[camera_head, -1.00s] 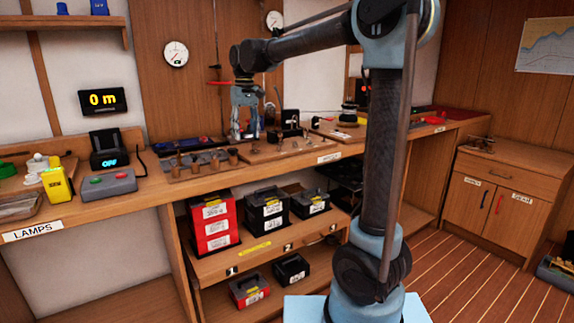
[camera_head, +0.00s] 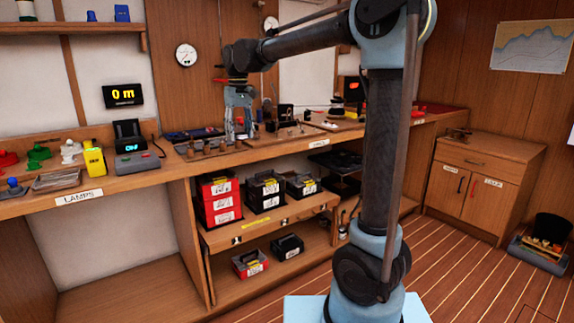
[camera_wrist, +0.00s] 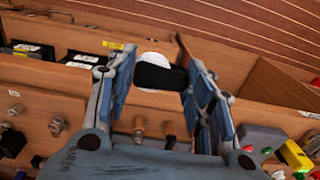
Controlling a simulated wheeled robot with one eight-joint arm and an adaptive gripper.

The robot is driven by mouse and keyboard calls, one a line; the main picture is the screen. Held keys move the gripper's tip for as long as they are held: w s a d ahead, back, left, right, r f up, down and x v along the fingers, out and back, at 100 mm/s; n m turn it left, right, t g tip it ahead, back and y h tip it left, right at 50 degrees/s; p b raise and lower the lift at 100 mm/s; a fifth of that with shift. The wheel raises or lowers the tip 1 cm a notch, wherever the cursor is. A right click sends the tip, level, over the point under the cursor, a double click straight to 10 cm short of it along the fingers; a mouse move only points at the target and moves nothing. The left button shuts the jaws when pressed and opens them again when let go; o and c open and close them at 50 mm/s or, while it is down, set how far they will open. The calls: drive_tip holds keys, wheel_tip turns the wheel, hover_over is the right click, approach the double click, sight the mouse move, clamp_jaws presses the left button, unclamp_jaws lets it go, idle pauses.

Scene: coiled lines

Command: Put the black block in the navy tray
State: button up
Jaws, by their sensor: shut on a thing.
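In the wrist view my gripper (camera_wrist: 158,72) is shut on the black block (camera_wrist: 158,76), which lies across between the two blue-padded fingers. A round white patch shows behind the block. In the head view my gripper (camera_head: 238,137) points down over the workbench; the block is too small to make out there. A flat dark navy shape, which looks like the navy tray (camera_head: 178,137), lies at the back of the bench, left of my gripper. What it holds is unclear.
The long wooden workbench (camera_head: 130,175) carries pegged boards, a yellow box (camera_head: 94,161) and a grey button box (camera_head: 138,162). Red and black cases (camera_head: 220,200) stand on shelves below. A cabinet (camera_head: 478,185) stands at right. The plank floor at right is mostly clear.

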drive_tip(key=shift+s+a+f, duration=0.1)
drive_tip(key=shift+f, duration=0.15)
drive_tip(key=w+d+f+m, duration=0.2)
drive_tip(key=w+d+f, duration=0.5)
drive_tip(key=f, duration=0.3)
drive_tip(key=w+d+f+m, duration=0.1)
drive_tip(key=w+d+f, duration=0.65)
drive_tip(key=f, duration=0.35)
drive_tip(key=d+f+m, duration=0.4)
drive_tip(key=d+f, duration=1.6)
drive_tip(key=f, duration=0.1)
drive_tip(key=shift+d, duration=0.2)
